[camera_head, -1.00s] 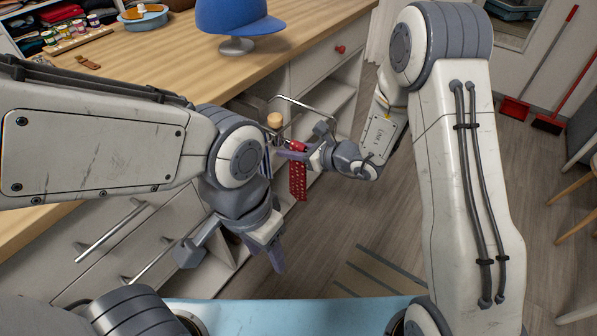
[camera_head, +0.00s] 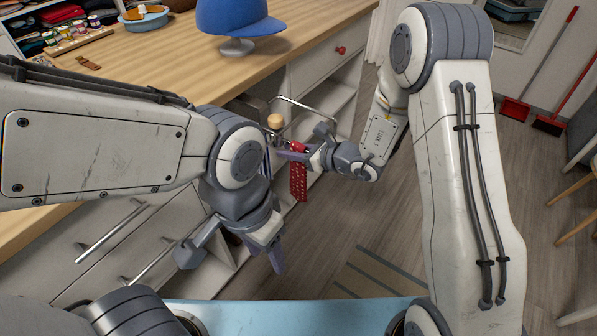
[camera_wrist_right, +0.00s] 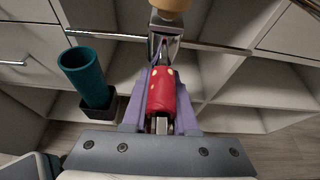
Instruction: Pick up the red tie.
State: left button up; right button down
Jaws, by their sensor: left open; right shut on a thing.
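The red tie with pale dots (camera_head: 298,180) hangs down from my right gripper (camera_head: 292,154), in front of the open shelving below the counter. In the right wrist view the red tie (camera_wrist_right: 162,92) is bunched between the purple fingers of my right gripper (camera_wrist_right: 161,100), which is shut on it. A metal bar with a round wooden end (camera_head: 275,121) stands just beyond the tie; whether the tie still touches it I cannot tell. My left gripper (camera_head: 235,258) is open and empty, pointing down by the drawer fronts, lower left of the tie.
A blue cap on a stand (camera_head: 240,18) sits on the wooden counter (camera_head: 150,75). Drawers with bar handles (camera_head: 110,225) lie below it. A teal cylinder (camera_wrist_right: 86,76) stands near the shelving in the right wrist view.

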jog(key=s+d, duration=1)
jog(key=d, duration=0.4)
jog(key=shift+s+d+r, duration=0.2)
jog(key=shift+s+r, duration=0.1)
jog(key=shift+s, duration=0.1)
jog(key=shift+d, duration=0.1)
jog(key=s+d+p, duration=0.1)
jog(key=s+d, duration=0.4)
jog(key=d, duration=0.1)
jog(key=shift+d+r+p, duration=0.3)
jog(key=shift+d+p, duration=0.05)
dwell(0.8)
jog(key=shift+w, duration=0.15)
jog(key=w+a+f, duration=0.2)
jog(key=w, duration=0.4)
notch_tip(320, 180, up, 13)
jog(key=p, duration=1.8)
jog(key=shift+s+d+r+g+p, duration=0.15)
jog(key=shift+d+g+p, duration=0.1)
jog(key=shift+g+p, duration=0.1)
